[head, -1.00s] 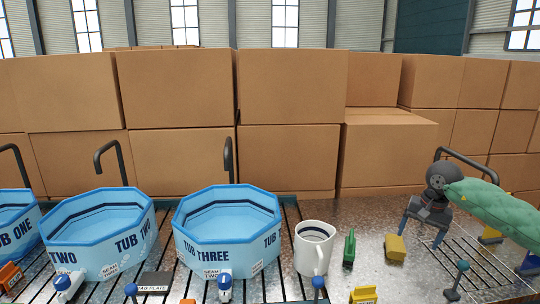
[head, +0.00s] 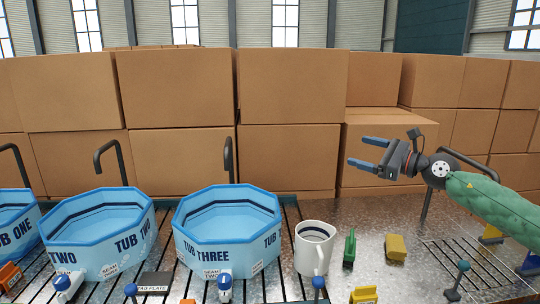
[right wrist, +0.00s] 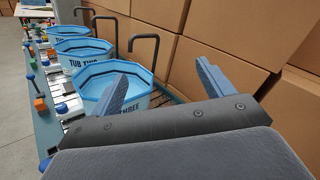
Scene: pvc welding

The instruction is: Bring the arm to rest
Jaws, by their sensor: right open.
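My right gripper (head: 371,154) is raised at the right of the head view, its two blue fingers apart and pointing left, with nothing between them. It is above the bench and in front of the cardboard boxes. In the right wrist view its fingers (right wrist: 163,88) are spread, with the tubs beyond them. My right arm has a green sleeve and comes in from the right edge. My left gripper does not show.
Tub three (head: 227,232), tub two (head: 101,237) and tub one (head: 14,235) stand on the slatted bench. A white mug (head: 312,250), a green clip-like piece (head: 349,247) and a yellow block (head: 395,247) sit right of them. Stacked boxes (head: 290,90) form a wall behind.

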